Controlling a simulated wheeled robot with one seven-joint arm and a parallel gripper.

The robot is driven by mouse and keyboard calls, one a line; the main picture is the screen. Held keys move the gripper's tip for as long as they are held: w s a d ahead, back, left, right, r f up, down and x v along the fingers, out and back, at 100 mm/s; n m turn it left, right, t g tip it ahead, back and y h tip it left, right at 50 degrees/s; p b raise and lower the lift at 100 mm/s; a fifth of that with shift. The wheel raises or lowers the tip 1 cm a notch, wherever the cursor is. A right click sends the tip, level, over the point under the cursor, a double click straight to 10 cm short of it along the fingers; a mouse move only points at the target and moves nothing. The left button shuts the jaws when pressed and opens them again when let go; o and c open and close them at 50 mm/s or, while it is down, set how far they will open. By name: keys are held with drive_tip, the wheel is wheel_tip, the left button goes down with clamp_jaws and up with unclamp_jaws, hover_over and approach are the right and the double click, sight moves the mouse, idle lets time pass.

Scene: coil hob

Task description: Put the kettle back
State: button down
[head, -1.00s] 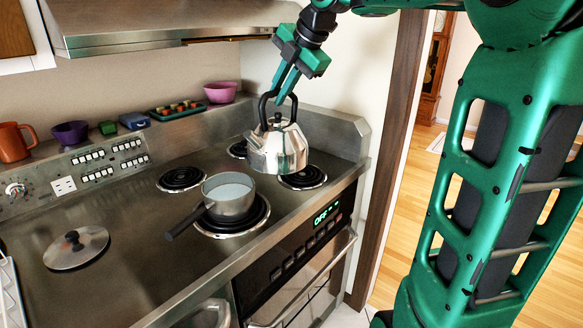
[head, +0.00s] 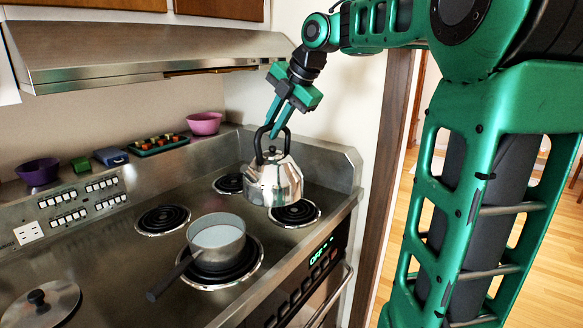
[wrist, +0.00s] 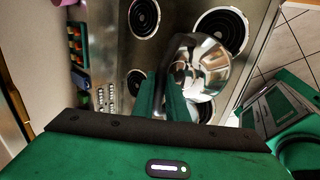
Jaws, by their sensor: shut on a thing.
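The shiny steel kettle (head: 273,182) with a black arched handle hangs upright from my gripper (head: 280,122), in front of the right-hand coils in the head view. My gripper is shut on its handle. The kettle looks to be above the hob, near the back right coil (head: 229,184) and the front right coil (head: 296,213); whether its base touches anything is hard to tell. The wrist view shows the kettle (wrist: 200,68) beside my gripper's fingers (wrist: 165,95), hiding part of the coils.
A steel saucepan (head: 217,239) with pale liquid stands on the front left coil, handle toward lower left. The back left coil (head: 162,219) is bare. A pan lid (head: 42,305) lies at left. Bowls, blocks and a tray (head: 159,145) line the back ledge. A range hood (head: 150,62) overhangs.

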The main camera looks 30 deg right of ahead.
drive_tip(key=w+d+f, duration=0.2)
drive_tip(key=d+f, duration=0.6)
drive_tip(key=f, duration=0.1)
drive_tip(key=shift+d, duration=0.2)
drive_tip(key=shift+f, duration=0.15)
drive_tip(key=c, duration=1.8)
unclamp_jaws()
drive_tip(key=shift+o, duration=0.2)
drive_tip(key=v, duration=1.2)
drive_tip(key=s+a+f+m+g+h, duration=0.1)
drive_tip(key=s+a+f+m+g, duration=0.2)
drive_tip(key=s+f+m, duration=0.9)
drive_tip(key=s+a+f+m+g+h, duration=0.1)
drive_tip(key=s+a+f+m+g, duration=0.2)
drive_tip(key=s+f+m, duration=0.9)
drive_tip(key=s+a+m, duration=0.1)
drive_tip(key=s+m, duration=0.3)
drive_tip(key=s, duration=0.2)
drive_tip(key=shift+a+f, duration=0.2)
drive_tip(key=shift+a, duration=0.15)
